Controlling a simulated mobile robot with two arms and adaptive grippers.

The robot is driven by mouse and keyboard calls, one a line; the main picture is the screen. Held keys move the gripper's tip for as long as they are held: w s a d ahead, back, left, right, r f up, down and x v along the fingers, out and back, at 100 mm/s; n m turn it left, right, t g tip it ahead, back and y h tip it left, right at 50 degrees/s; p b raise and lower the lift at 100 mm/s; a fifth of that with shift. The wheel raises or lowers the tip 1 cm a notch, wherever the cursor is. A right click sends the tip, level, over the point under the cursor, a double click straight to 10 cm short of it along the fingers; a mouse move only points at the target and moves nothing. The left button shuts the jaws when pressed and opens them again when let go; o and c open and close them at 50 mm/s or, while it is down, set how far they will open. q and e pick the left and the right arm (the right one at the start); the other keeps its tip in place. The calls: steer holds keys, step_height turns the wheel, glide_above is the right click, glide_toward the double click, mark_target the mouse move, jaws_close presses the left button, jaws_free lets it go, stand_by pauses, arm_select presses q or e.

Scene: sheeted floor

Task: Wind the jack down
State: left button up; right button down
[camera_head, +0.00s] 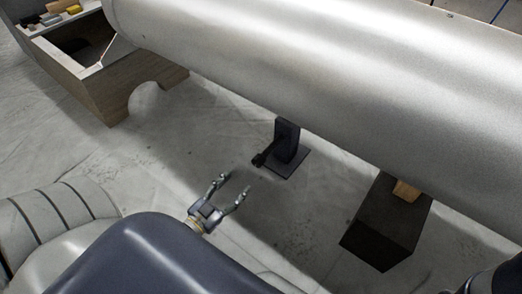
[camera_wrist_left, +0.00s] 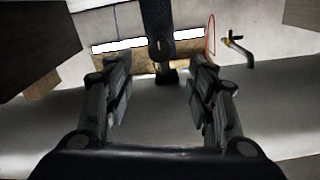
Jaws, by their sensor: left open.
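The jack (camera_head: 286,140) is a dark upright post on a flat dark base plate, standing on the sheeted floor under a large silver cylinder. A short dark crank or knob (camera_head: 262,157) sticks out from its near left side. My left gripper (camera_head: 234,184) is open and empty, a short way in front of the crank, with its fingers pointing towards it and apart from it. In the left wrist view the jack (camera_wrist_left: 158,22) shows at the top middle, and the dark knob (camera_wrist_left: 168,76) appears between the open fingers. My right gripper is not in view.
The silver cylinder (camera_head: 300,55) hangs over the jack and limits room above. A dark block (camera_head: 386,225) with a wooden piece (camera_head: 405,190) stands to the right. A wooden box structure (camera_head: 125,90) with small items stands at the upper left. The floor between gripper and jack is clear.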

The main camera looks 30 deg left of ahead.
mark_target(256, 164)
arm_select(q)
steer(key=w+b, duration=0.1)
steer(key=w, duration=0.1)
steer(key=w+b, duration=0.2)
steer(key=w, duration=0.1)
steer(key=w+b, duration=0.1)
steer(key=w, duration=0.2)
steer(key=shift+w+d+f+b, duration=0.1)
steer(key=shift+w+d+b, duration=0.15)
steer(key=shift+d+b, duration=0.1)
steer(key=shift+w+b, duration=0.3)
steer(key=shift+w, duration=0.45)
steer(key=c, duration=1.1)
